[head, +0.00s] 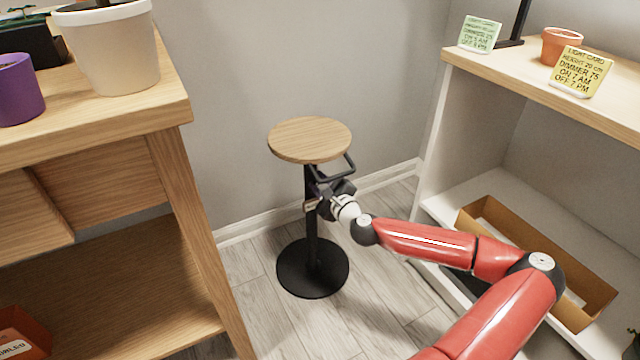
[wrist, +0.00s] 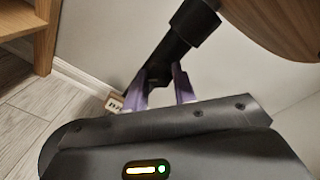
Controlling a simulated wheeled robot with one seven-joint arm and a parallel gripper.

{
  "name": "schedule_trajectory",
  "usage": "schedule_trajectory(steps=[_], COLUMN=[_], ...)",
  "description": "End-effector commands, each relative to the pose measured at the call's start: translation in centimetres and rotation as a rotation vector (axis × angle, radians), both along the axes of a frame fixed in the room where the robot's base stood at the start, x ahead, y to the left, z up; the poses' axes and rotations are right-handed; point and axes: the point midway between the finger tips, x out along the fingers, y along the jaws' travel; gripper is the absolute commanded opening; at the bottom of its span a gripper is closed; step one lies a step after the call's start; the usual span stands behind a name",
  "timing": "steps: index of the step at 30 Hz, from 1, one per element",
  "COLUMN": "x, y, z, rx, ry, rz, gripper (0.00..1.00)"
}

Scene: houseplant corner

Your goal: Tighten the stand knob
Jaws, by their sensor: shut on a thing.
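The stand has a round wooden top (head: 310,139), a black post (head: 312,240) and a round black base (head: 312,268) on the floor. My gripper (head: 322,194) is at the post's upper part, below the top, coming in from the right. In the wrist view, the two purple fingertips (wrist: 162,84) are shut on the dark stand knob (wrist: 158,72) beside the post. The knob is small and mostly hidden by the fingers; in the head view my gripper covers it. A small pale tag (wrist: 114,103) with dark marks shows left of the fingers.
A wooden bench (head: 178,112) with pots stands at left. A white shelf unit (head: 432,150) at right holds a cardboard box (head: 470,212), cards and a terracotta pot (head: 562,44). The wall is close behind the stand. Open floor lies around its base.

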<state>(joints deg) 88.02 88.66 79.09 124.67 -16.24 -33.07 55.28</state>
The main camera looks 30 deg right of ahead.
Motion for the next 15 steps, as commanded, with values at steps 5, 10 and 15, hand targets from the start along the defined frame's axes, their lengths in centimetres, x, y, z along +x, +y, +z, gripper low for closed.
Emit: schedule_trajectory(steps=[5,10,15], x=[-0.04,-0.04,-0.04], y=[-0.05,-0.03,-0.02], z=[-0.21,-0.22,-0.22], rx=[0.103,0.164,0.192], ry=[0.006,0.009,0.01], rz=[0.0,0.0,0.0], gripper=[0.04,0.04,0.04])
